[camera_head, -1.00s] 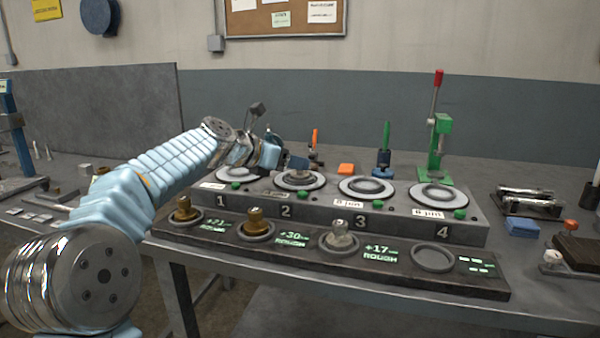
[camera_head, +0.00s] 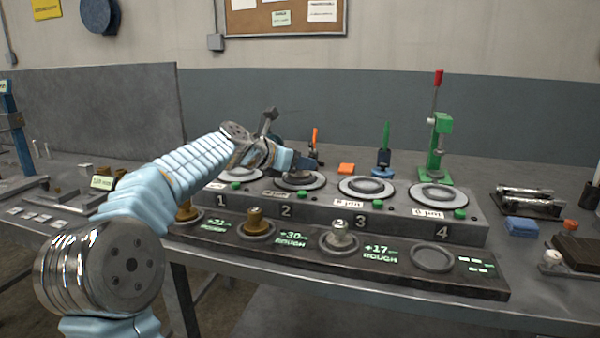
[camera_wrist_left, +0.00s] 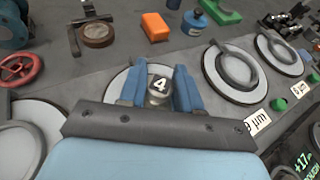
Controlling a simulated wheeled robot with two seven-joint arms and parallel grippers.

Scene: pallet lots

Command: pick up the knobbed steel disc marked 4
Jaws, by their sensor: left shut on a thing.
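The knobbed steel disc marked 4 shows in the left wrist view as a steel knob (camera_wrist_left: 159,88) with a white 4 on its dark top. It stands over a pale round plate (camera_wrist_left: 121,82). My left gripper (camera_wrist_left: 158,80) is shut on the knob, one blue finger on each side. The disc's lower part is hidden behind the gripper body. In the head view my left gripper (camera_head: 304,164) is low over the plate of station 2 (camera_head: 318,184). I cannot tell whether the disc touches the plate. My right gripper is not in view.
A front tray (camera_head: 385,277) holds brass knobbed pieces (camera_head: 255,222) and a steel knobbed piece (camera_head: 340,237); its right-hand recess (camera_head: 432,258) is empty. Plates with rings at stations 3 (camera_head: 367,187) and 4 (camera_head: 438,195) lie right. A green lever press (camera_head: 438,150) stands behind.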

